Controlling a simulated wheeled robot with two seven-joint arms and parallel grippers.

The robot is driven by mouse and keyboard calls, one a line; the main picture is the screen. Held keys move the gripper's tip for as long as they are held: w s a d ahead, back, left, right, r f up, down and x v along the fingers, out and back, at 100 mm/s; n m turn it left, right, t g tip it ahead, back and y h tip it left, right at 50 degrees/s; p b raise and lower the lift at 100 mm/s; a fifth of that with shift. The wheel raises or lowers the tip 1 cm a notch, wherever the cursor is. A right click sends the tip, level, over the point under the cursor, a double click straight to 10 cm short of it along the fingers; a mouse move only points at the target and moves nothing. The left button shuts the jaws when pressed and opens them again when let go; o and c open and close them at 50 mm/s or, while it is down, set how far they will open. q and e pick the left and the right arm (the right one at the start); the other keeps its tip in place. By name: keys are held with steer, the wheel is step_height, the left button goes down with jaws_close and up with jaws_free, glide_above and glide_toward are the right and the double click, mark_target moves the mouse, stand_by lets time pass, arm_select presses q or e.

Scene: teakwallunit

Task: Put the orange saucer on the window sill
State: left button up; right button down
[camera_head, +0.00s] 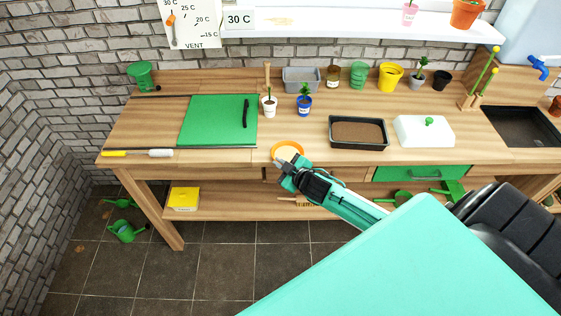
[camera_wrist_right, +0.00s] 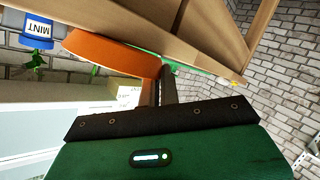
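The orange saucer (camera_head: 287,149) is at the front edge of the wooden bench, left of the black soil tray. My right gripper (camera_head: 282,164) is at its near rim. In the right wrist view the saucer (camera_wrist_right: 112,52) shows from the side, and the right gripper's two fingers (camera_wrist_right: 161,86) stand close together at its rim, seemingly shut on it. I cannot tell whether the saucer still touches the bench. The white window sill (camera_head: 350,48) runs along the wall above the back of the bench. My left gripper is not in view.
A pink pot (camera_head: 410,14) and a terracotta pot (camera_head: 466,13) stand on the sill's right part; its middle is clear. A mint pot (camera_head: 304,106), a white pot (camera_head: 269,107) and the soil tray (camera_head: 358,146) stand behind the saucer. A green mat (camera_head: 210,120) lies to the left.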

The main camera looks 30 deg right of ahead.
steer(key=c, duration=1.6)
jaws_free()
steer(key=shift+f, duration=0.1)
steer(key=shift+r+b+v, duration=0.15)
steer(key=shift+b+v, duration=0.95)
steer(key=shift+v, duration=2.35)
steer(key=shift+r+b+v, duration=0.15)
steer(key=shift+b+v, duration=0.95)
steer(key=shift+v, duration=2.35)
steer(key=shift+w+d, duration=0.1)
steer(key=shift+d, duration=0.05)
